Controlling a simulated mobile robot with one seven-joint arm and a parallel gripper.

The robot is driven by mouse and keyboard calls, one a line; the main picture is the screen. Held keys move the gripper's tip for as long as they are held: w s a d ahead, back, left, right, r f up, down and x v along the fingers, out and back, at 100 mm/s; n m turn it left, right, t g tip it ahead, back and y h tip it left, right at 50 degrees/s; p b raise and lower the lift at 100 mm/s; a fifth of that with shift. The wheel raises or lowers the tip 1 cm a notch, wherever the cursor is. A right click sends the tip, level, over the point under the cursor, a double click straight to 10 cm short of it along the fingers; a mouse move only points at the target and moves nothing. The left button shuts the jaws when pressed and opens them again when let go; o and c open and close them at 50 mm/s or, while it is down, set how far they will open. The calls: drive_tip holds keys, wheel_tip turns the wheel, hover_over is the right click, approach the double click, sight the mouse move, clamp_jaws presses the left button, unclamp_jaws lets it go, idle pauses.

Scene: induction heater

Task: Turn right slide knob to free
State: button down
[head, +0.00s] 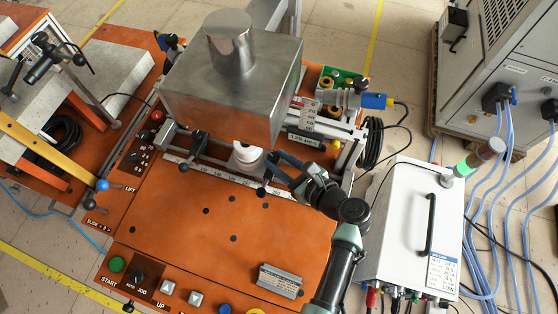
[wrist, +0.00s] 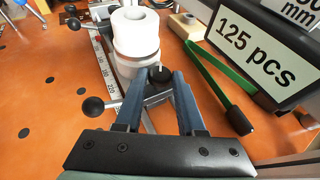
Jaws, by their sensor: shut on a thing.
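The right slide knob (wrist: 160,74), a dark knob, sits between my fingertips in the wrist view. My gripper (wrist: 162,78) is shut on it, and its fingers hide part of its mount. A thin metal rod with a black ball (wrist: 93,105) sticks out to the left from under the fingers. In the head view my gripper (head: 275,170) is at the slide's front edge, right of the white rings, and the black ball (head: 262,191) shows just below it. The knob's exact turn angle cannot be told.
Stacked white rings (wrist: 136,35) stand close beyond my fingertips. A similar ball lever (head: 184,167) is farther left. The orange tabletop (head: 215,235) in front is mostly clear.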

drive_tip(key=shift+w+d+f+n+g+y+b, duration=0.15)
drive_tip(key=shift+n+g+y+b, duration=0.25)
drive_tip(key=shift+n+g, duration=0.2)
drive_tip(key=shift+w+d+n+g+y+b, duration=0.15)
drive_tip(key=shift+n+g+y+b, duration=0.25)
drive_tip(key=shift+n+g, duration=0.2)
drive_tip(key=shift+a+n+g+y, duration=0.1)
drive_tip(key=shift+n+g+y, duration=0.2)
drive_tip(key=shift+n, duration=0.1)
drive_tip(key=c, duration=0.5)
unclamp_jaws()
drive_tip(key=shift+b+v, duration=0.8)
drive_tip(key=shift+v, duration=5.75)
drive_tip(key=shift+c, duration=0.4)
